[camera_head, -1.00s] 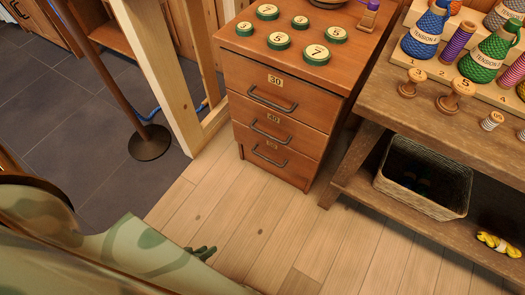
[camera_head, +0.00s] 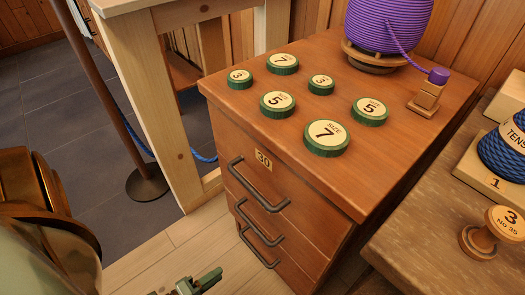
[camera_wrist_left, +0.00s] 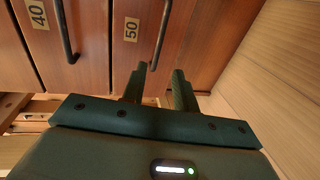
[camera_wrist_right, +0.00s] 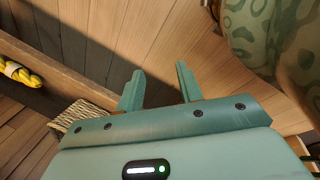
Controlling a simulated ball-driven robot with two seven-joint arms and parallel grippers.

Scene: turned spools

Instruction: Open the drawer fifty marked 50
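The drawer marked 50 (camera_wrist_left: 135,50) looks shut in the left wrist view, beside the drawer marked 40 (camera_wrist_left: 35,50). Its dark bar handle (camera_wrist_left: 163,35) runs down toward my left gripper (camera_wrist_left: 160,70), whose two fingers are apart and empty. The handle's near end shows close to the gap between the fingertips; I cannot tell whether it lies between them. In the head view the lowest handle (camera_head: 258,248) is on the wooden cabinet front, and my left gripper (camera_head: 192,284) is low and left of it. My right gripper (camera_wrist_right: 158,80) is open and empty above the floor.
The cabinet top (camera_head: 245,110) carries several green-rimmed discs and a large purple spool (camera_head: 385,25). A wooden post frame (camera_head: 150,90) and a stand base (camera_head: 147,186) are left of the cabinet. A workbench (camera_head: 420,240) stands at right. Yellow yarn (camera_wrist_right: 20,73) shows in the right wrist view.

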